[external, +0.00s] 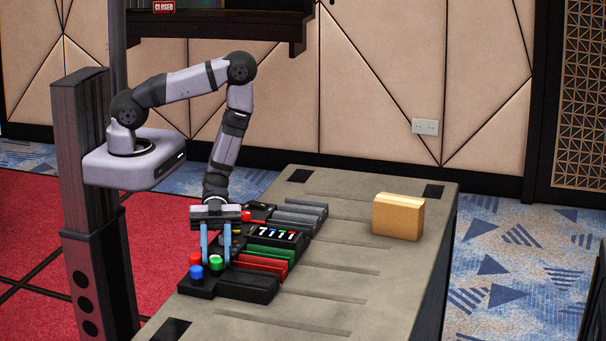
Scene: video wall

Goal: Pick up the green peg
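The green peg (216,262) stands in a dark block near the front left of the table, with only its rounded top clearly visible. My gripper (215,260) points down just above it. Its two blue fingers are spread apart, and the green peg appears between and below their tips. I cannot tell whether either finger touches it. A red peg (195,259) and a blue peg (196,272) stand just to the left, close to the left finger.
Right of the gripper are a green bar (270,252), a red bar (262,264) and black trays (248,285). A tan box (398,217) stands on the right of the grey table (345,260). The front right is clear.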

